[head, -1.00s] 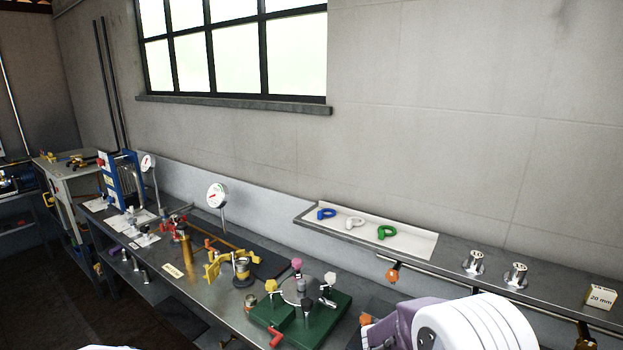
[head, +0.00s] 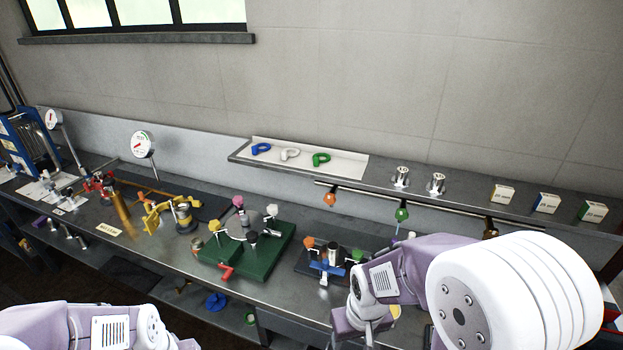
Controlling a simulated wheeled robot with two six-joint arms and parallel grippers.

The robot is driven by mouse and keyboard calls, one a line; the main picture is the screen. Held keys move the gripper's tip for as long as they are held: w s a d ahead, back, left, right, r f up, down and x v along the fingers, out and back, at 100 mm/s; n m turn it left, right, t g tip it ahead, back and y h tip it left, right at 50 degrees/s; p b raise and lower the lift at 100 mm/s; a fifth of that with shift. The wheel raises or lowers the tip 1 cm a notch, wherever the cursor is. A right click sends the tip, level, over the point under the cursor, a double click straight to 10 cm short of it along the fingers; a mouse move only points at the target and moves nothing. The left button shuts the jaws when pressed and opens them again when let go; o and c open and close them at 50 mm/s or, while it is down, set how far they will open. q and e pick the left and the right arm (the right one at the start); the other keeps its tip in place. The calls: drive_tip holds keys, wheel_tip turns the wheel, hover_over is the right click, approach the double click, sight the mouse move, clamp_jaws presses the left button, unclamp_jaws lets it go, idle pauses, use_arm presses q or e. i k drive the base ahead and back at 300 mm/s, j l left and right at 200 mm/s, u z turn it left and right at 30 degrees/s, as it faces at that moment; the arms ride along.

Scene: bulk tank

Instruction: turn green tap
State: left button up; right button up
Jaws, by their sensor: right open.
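A green tap (head: 402,214) hangs from the dark pipe under the wall shelf, right of an orange tap (head: 330,198). A thin pale piece shows below the green tap. My right arm crosses in front of the bench, with its upper edge just below the green tap. My right gripper (head: 357,324) is low at the bottom of the view, in front of the bench edge and apart from the tap. It is open, though its fingertips are hard to make out. My left arm shows at the lower left, but its gripper is not visible.
A dark block with orange and green knobs and a blue handle (head: 328,268) stands left of my right arm. A green base (head: 247,249) with several knobs is further left. The shelf (head: 380,182) above holds rings, metal weights and small boxes.

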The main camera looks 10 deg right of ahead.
sight(402, 215)
drive_tip(key=z, duration=1.35)
